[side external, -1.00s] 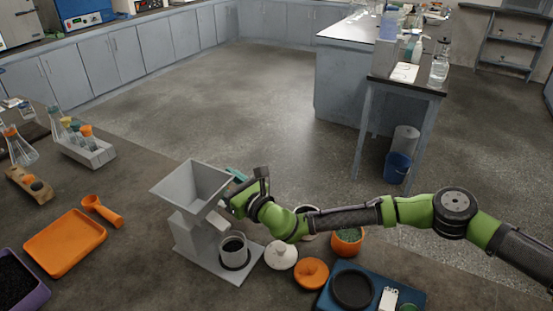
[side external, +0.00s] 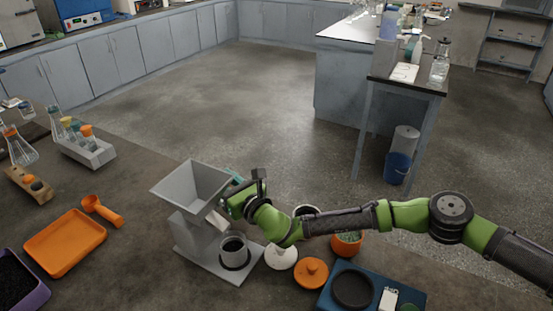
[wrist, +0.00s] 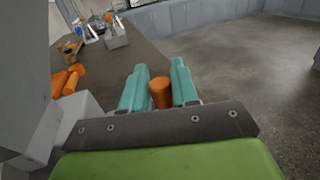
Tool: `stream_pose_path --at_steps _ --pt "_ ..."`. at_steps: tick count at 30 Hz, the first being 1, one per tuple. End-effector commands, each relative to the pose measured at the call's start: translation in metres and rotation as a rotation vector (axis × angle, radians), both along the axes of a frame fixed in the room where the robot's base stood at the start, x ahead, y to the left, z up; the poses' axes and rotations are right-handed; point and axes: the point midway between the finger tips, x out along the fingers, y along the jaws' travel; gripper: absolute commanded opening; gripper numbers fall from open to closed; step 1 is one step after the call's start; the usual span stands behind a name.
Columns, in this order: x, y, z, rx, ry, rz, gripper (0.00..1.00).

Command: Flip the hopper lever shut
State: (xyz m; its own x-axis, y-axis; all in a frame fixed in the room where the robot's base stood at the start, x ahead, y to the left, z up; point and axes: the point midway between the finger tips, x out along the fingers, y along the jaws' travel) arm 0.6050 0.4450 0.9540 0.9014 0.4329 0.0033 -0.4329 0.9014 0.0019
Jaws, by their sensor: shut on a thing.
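The grey hopper (side external: 190,188) stands on its base plate on the bench, with a cup (side external: 233,247) holding dark material under its spout. My gripper (side external: 236,176) is at the hopper's right side, near the rim. In the wrist view, my gripper's teal fingers (wrist: 160,90) are closed around an orange cylindrical grip (wrist: 161,94), which looks like the hopper lever's handle. The grey hopper body (wrist: 25,80) fills the left of that view. In the side view the lever is hidden behind the hopper and my wrist.
Near the base are a white lid (side external: 281,257), an orange lid (side external: 311,272), an orange pot (side external: 347,243) and a blue scale (side external: 330,300). An orange tray (side external: 65,243) and scoop (side external: 103,211) lie left. The bench's far edge is just beyond my gripper.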

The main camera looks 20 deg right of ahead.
Motion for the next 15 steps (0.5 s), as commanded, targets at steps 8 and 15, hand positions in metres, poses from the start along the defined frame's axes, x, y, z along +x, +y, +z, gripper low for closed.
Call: stream_pose_path --at_steps 8,15 --pt "-0.0025 -0.0028 -0.0002 -0.004 0.002 -0.056 0.00" --pt "-0.0026 -0.0026 -0.0003 -0.003 0.003 -0.054 0.41"
